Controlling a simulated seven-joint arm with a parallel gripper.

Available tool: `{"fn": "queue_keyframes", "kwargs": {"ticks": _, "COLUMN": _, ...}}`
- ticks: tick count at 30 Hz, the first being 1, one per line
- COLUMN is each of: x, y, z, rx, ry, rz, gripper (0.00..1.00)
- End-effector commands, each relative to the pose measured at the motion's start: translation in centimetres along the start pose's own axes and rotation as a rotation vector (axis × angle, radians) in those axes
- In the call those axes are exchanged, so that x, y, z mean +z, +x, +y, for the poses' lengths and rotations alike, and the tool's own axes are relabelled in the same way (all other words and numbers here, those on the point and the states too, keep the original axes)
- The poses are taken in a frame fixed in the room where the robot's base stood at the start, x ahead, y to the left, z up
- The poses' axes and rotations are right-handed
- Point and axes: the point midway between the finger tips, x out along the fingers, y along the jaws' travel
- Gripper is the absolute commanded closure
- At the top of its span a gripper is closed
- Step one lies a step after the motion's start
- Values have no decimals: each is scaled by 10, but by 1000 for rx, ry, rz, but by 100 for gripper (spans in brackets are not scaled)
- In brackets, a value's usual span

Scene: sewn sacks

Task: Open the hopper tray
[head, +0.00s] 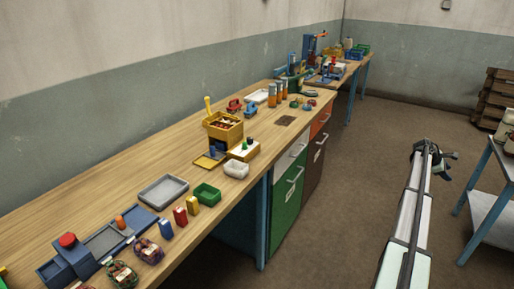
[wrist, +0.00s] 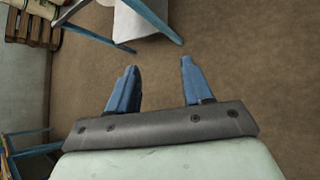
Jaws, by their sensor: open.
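A yellow hopper-like unit (head: 224,128) with an upright yellow lever (head: 208,104) stands on the wooden bench in the head view. Small dark and reddish items show in its open top. A flat yellow-edged tray (head: 209,160) lies at its lower left front. I cannot tell which part is the hopper tray, or whether it is shut. My gripper (head: 446,166) is over the floor at the right, well away from the bench and the unit. In the wrist view my gripper (wrist: 158,75) has its two blue fingers wide apart, with nothing between them.
The wooden bench (head: 120,160) also holds a grey tray (head: 163,191), a green bin (head: 207,193), a white bin (head: 236,168) and several small coloured blocks. Drawers (head: 291,180) with handles face the floor. A blue-legged table (head: 497,170) stands at right. Open floor (head: 345,170) lies between.

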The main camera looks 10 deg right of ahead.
Motion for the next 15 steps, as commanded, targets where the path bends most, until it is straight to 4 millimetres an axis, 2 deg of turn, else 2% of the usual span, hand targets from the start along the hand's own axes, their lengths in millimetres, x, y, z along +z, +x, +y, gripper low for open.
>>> {"fn": "queue_keyframes", "kwargs": {"ticks": 1, "x": 32, "y": 5, "z": 20, "rx": 8, "ry": -11, "rz": -27, "gripper": 50}}
{"fn": "queue_keyframes", "kwargs": {"ticks": 3, "x": 63, "y": 6, "z": 35, "rx": 16, "ry": -31, "rz": -56, "gripper": 50}}
{"fn": "queue_keyframes", "kwargs": {"ticks": 6, "x": 100, "y": 5, "z": 52, "rx": 22, "ry": -58, "rz": -88, "gripper": 50}}
{"fn": "queue_keyframes", "kwargs": {"ticks": 10, "x": 137, "y": 0, "z": 71, "rx": 27, "ry": -88, "rz": -120, "gripper": 50}}
{"fn": "queue_keyframes", "kwargs": {"ticks": 15, "x": 168, "y": -15, "z": 96, "rx": 31, "ry": -128, "rz": -142, "gripper": 50}}
